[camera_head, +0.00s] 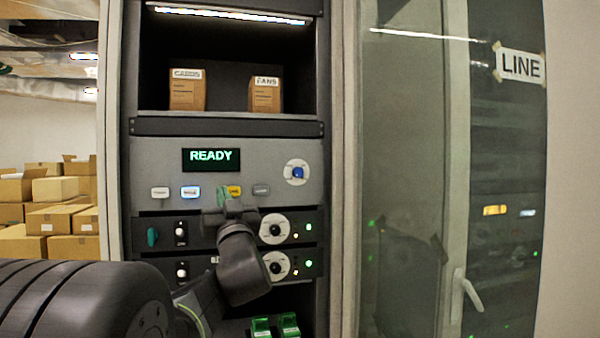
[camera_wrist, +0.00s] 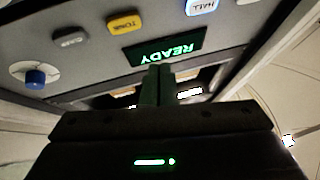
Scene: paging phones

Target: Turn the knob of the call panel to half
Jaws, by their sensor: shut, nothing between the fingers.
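The call panel (camera_head: 145,165) is a grey plate in the rack with a green READY display (camera_head: 211,160). Its knob (camera_head: 298,172) is blue on a white round dial at the panel's right end. The knob also shows at the left of the wrist view (camera_wrist: 35,77). The marks on the dial are too small to read. My gripper (camera_head: 222,196) is in front of the panel's button row, left of the knob and apart from it. In the wrist view its green fingers (camera_wrist: 158,84) are shut and empty, overlapping the edge of the display.
Beside the gripper are a yellow TONE button (camera_head: 234,191), a grey button (camera_head: 262,190), a lit HALL button (camera_head: 191,192) and a white button (camera_head: 160,192). Rack units with white dials (camera_head: 274,229) sit below. A glass door (camera_head: 405,150) stands right; boxes (camera_head: 55,189) are stacked left.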

